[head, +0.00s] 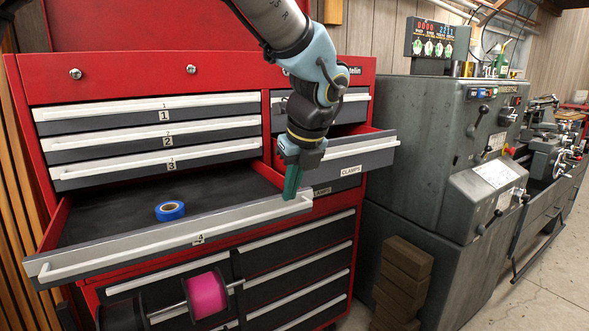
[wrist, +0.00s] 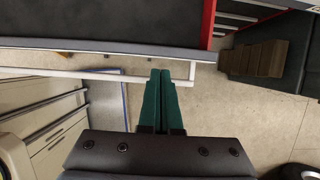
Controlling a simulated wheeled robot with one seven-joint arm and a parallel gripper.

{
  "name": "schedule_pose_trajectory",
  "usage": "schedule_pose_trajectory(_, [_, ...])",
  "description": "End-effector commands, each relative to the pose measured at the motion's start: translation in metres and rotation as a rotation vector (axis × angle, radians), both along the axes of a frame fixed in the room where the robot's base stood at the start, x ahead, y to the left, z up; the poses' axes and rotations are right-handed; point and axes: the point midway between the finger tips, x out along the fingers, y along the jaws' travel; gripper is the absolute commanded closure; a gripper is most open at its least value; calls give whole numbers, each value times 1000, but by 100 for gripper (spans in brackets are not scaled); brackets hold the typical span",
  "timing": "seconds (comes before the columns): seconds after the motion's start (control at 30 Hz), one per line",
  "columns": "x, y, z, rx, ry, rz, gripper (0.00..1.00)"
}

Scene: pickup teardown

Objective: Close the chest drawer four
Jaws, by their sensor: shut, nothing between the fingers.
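Drawer four (head: 185,231) of the red tool chest (head: 150,90) is pulled out on the left, with the label 4 on its grey front and a white bar handle. A roll of blue tape (head: 170,210) lies on its dark floor. My gripper (head: 291,186) is shut and empty, pointing down at the right end of this drawer's front. In the wrist view its green fingers (wrist: 162,100) are together, just outside the handle (wrist: 110,75) near its right end. I cannot tell whether they touch it.
A smaller drawer labelled CLAMPS (head: 350,158) is also pulled out, right of my gripper. A pink spool (head: 207,294) on a rod is in front of the lower drawers. Stacked brown blocks (head: 403,275) and a grey lathe (head: 430,150) stand to the right.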

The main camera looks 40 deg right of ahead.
Motion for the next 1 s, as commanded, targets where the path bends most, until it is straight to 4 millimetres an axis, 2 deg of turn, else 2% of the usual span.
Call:
schedule_pose_trajectory(0.1, [5, 0, -14, 3, 1, 0, 100])
schedule_pose_trajectory(0.23, [9, -1, -22, 2, 1, 2, 100])
schedule_pose_trajectory(0.73, [13, -1, -24, -1, 1, 2, 100])
schedule_pose_trajectory(0.87, [25, -2, -22, 0, 1, 5, 100])
schedule_pose_trajectory(1.0, [47, -5, -21, 0, 0, 6, 100])
